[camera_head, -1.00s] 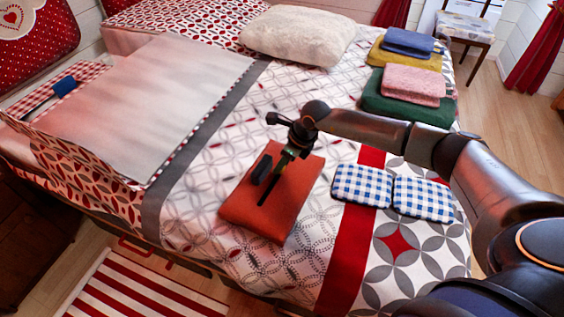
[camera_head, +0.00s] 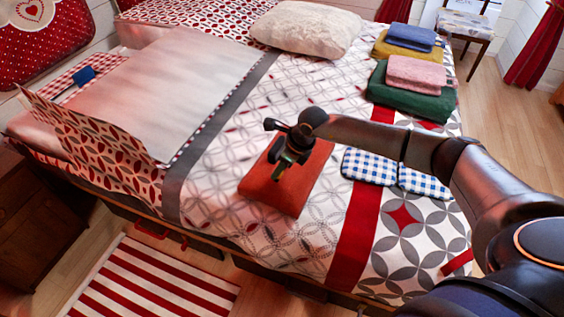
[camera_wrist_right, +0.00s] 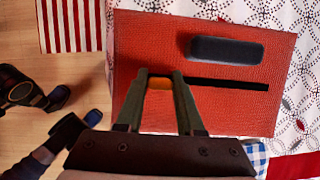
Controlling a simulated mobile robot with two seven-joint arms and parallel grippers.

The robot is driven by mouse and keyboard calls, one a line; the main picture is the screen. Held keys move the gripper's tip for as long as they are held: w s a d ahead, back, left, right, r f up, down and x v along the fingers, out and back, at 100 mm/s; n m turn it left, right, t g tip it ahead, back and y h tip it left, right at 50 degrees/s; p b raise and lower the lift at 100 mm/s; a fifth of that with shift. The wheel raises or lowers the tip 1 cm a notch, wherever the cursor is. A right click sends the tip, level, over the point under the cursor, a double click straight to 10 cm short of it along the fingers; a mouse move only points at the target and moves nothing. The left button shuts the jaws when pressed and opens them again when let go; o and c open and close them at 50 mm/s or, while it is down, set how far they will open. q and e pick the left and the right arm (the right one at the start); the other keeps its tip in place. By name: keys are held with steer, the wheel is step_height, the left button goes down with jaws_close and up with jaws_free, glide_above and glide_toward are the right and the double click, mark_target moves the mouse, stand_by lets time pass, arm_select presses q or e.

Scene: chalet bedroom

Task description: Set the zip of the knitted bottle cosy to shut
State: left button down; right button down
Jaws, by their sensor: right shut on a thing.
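The knitted bottle cosy is a flat orange-red piece (camera_head: 305,182) lying on the bed; its ribbed surface fills much of the right wrist view (camera_wrist_right: 150,40). A straight black slit, the open part of the zip (camera_wrist_right: 225,84), runs across it from the fingertips to the right. My right gripper (camera_head: 281,172) is over the cosy. In the right wrist view its fingers (camera_wrist_right: 162,78) are shut on a small orange zip pull (camera_wrist_right: 160,83) at the slit's left end. A dark rounded bar (camera_wrist_right: 226,50) lies on the cosy alongside the slit. My left gripper is not in view.
Two blue-checked pads (camera_head: 370,166) lie right of the cosy on the patterned bed. Folded towels (camera_head: 412,92) and a pale pillow (camera_head: 306,30) are farther back. The bedspread left of the cosy (camera_head: 215,160) is clear.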

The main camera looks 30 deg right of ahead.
steer(key=shift+s+a+r, duration=0.1)
steer(key=shift+s+a, duration=0.3)
steer(key=shift+a, duration=0.2)
steer(key=c, duration=0.5)
jaws_free()
steer(key=shift+d, duration=0.1)
steer(key=p+v, duration=0.1)
steer(key=v, duration=1.1)
steer(key=shift+r, duration=0.2)
